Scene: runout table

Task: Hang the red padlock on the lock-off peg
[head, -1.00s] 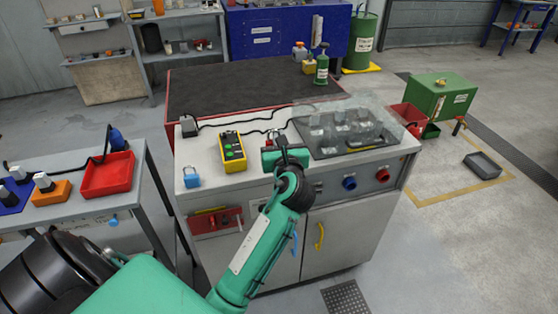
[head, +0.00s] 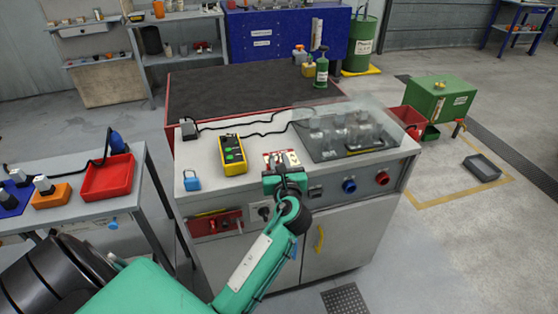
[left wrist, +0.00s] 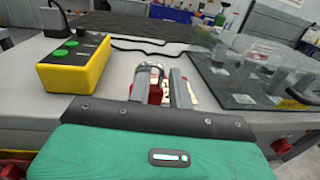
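A red patch (left wrist: 155,93) shows between my fingers in the left wrist view, with a rounded grey metal piece (left wrist: 150,71) above it; I cannot tell for sure whether this is the red padlock. In the head view, a flat red-and-cream piece (head: 282,158) lies on the cabinet top just beyond my left gripper (head: 285,180). The gripper is at the cabinet's front edge, its fingers (left wrist: 163,92) apart with no clear grip on anything. A red panel (head: 214,223) with a yellow strip is on the cabinet front. I cannot make out the lock-off peg. My right gripper is out of view.
A blue padlock (head: 192,181) and a yellow button box (head: 232,156) stand on the cabinet top (head: 205,150). A clear cover (head: 350,130) over fixtures is at right. Blue and red knobs (head: 349,186) are on the front. A side table with a red tray (head: 108,178) stands left.

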